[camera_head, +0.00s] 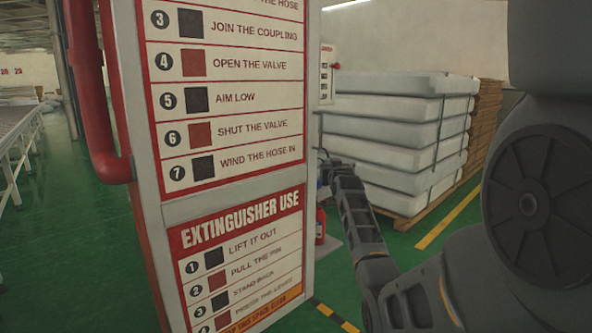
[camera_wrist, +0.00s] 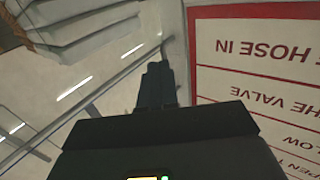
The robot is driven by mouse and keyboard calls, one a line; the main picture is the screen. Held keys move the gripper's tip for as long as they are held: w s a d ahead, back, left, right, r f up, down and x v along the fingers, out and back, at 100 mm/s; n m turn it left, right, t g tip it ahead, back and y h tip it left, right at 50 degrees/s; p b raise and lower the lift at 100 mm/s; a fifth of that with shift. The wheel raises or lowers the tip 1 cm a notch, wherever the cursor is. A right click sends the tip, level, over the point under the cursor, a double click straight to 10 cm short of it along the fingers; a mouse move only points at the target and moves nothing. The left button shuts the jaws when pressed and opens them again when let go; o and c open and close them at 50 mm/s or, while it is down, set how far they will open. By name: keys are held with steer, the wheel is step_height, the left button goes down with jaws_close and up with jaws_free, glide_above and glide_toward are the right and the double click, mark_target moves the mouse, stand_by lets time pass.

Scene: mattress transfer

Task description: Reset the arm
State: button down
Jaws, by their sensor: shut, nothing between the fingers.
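My arm (camera_head: 362,235) reaches from the right side of the head view, past the right edge of a tall sign panel (camera_head: 215,120). Its far end is small, and the fingertips cannot be made out there. In the wrist view my gripper (camera_wrist: 158,75) is shut, its dark fingers together with nothing between them. The sign panel (camera_wrist: 255,60) shows upside down just to the right of the fingers. I cannot tell whether they touch it.
Stacked white mattresses (camera_head: 400,130) sit on a wooden pallet (camera_head: 432,202) behind my arm. A red pipe (camera_head: 92,100) runs along the panel's left side. A red extinguisher (camera_head: 320,226) stands behind the panel. A conveyor (camera_head: 15,130) is at far left. Green floor between conveyor and panel is clear.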

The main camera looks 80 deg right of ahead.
steer(key=w+a+f+n+t+y+p, duration=0.15)
steer(key=w+a+f, duration=0.35)
steer(key=a, duration=0.5)
steer(key=w+a+f+n+t+y+b, duration=0.1)
steer(key=w+a+f+t, duration=0.1)
steer(key=w+a+f, duration=0.6)
steer(key=w+a+f+n+t+y+p, duration=0.1)
steer(key=w+a+f+t+y, duration=0.15)
steer(key=a, duration=0.95)
steer(key=a+f+n+y, duration=0.15)
steer(key=a+f, duration=0.25)
steer(key=a, duration=1.1)
steer(key=s+a+n+t+y+p, duration=0.15)
steer(key=s+a, duration=0.25)
steer(key=a, duration=0.4)
steer(key=s+a+r+n+y, duration=0.1)
steer(key=s+a+y, duration=0.15)
steer(key=a, duration=0.45)
steer(key=s+a+n+t+y+p, duration=0.15)
steer(key=s+a, duration=0.25)
steer(key=a, duration=0.4)
steer(key=s+a+r+n+y, duration=0.5)
steer(key=s+a+r, duration=0.4)
steer(key=s+r, duration=0.3)
steer(key=s, duration=0.2)
steer(key=shift+s, duration=0.35)
steer(key=shift+r, duration=0.1)
